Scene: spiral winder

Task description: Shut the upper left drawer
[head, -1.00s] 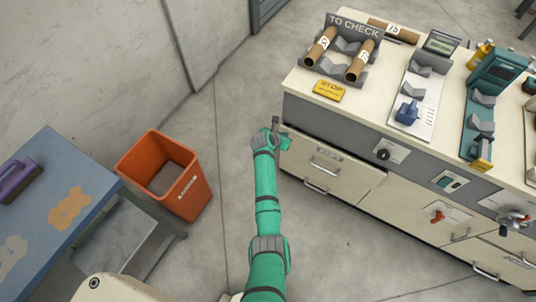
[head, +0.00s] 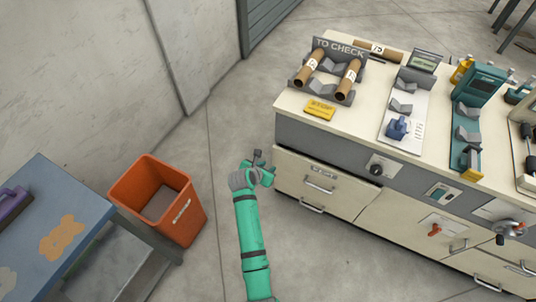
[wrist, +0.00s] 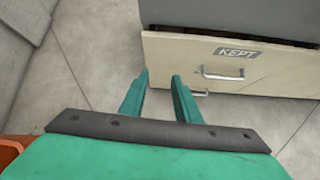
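The upper left drawer (head: 322,188) is a cream front with a bar handle (head: 319,185), at the left end of the bench. In the wrist view the drawer front (wrist: 180,62) bears a "KEPT" label (wrist: 236,52). A dark gap shows above its top edge, and the front stands slightly out from the bench, so it looks partly open. My gripper (head: 262,160) is just left of the drawer, apart from it. In the wrist view its two green fingers (wrist: 158,88) are apart with nothing between them, short of the drawer front.
A second handle (head: 311,206) shows below the drawer. The bench top (head: 365,125) carries cardboard tubes in a "TO CHECK" rack (head: 340,50) and several devices. An orange bin (head: 190,215) and a blue-topped table (head: 70,200) stand at left. Bare floor lies between bin and bench.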

